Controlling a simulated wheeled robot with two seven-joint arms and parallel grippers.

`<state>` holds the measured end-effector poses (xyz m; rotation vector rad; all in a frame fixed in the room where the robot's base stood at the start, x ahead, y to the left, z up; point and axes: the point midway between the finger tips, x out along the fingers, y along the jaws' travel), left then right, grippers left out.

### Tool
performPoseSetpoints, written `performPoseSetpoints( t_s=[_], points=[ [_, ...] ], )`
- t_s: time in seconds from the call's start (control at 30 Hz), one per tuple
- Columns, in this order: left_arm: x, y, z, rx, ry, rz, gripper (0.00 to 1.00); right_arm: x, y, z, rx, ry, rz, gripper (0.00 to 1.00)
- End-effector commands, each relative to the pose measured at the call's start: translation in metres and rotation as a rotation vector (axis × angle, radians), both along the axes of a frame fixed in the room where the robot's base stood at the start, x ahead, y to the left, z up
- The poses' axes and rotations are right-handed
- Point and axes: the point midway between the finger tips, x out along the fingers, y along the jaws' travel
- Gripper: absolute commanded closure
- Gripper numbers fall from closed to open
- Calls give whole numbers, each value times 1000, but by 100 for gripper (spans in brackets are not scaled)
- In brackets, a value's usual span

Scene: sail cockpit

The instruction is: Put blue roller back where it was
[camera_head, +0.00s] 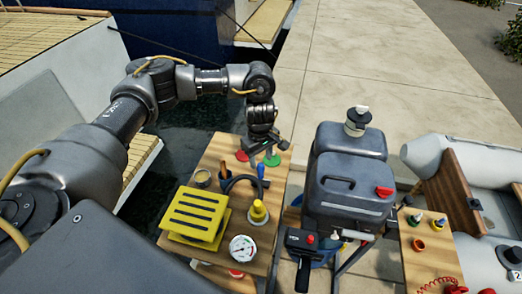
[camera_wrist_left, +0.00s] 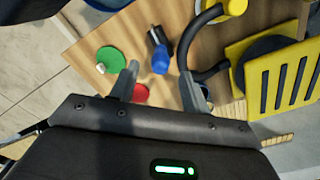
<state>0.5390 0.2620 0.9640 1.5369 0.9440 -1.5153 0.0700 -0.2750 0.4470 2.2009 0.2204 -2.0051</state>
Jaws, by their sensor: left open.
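A small blue cylinder (camera_head: 260,170), which looks like the blue roller, is on the wooden table (camera_head: 212,155) near its far end. It also shows in the left wrist view (camera_wrist_left: 160,62), against a dark part (camera_wrist_left: 154,36). My left gripper (camera_head: 262,157) is open above the far end of the table. In the left wrist view its fingertips (camera_wrist_left: 160,76) are on either side of the blue cylinder, with no clear contact. I cannot tell the height gap. My right gripper is not in view.
A green disc (camera_wrist_left: 112,59) and a red disc (camera_wrist_left: 140,93) lie near the fingers. A black curved hose (camera_head: 235,181), yellow slatted block (camera_head: 194,216), yellow cone-like piece (camera_head: 258,212) and gauge (camera_head: 242,248) crowd the near table. A grey outboard motor (camera_head: 347,185) stands right.

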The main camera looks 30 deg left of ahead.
Motion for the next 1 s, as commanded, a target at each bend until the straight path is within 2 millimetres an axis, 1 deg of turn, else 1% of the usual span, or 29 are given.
performPoseSetpoints(
  t_s=[0.03, 0.1, 0.2, 0.3, 0.87, 1.0],
  points=[
    [0, 1, 10, 2, -3, -2, 53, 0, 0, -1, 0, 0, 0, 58],
    [0, 0, 20, 1, -3, -1, 53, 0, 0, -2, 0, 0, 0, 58],
    [-1, 0, 30, 1, 0, -1, 53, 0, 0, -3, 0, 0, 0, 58],
    [-1, 1, 36, 1, 0, 1, 53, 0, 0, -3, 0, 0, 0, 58],
    [-1, 0, 38, 1, 2, 1, 53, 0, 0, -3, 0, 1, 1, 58],
    [-2, 2, 38, 1, 2, 4, 53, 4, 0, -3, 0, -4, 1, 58]
  ],
)
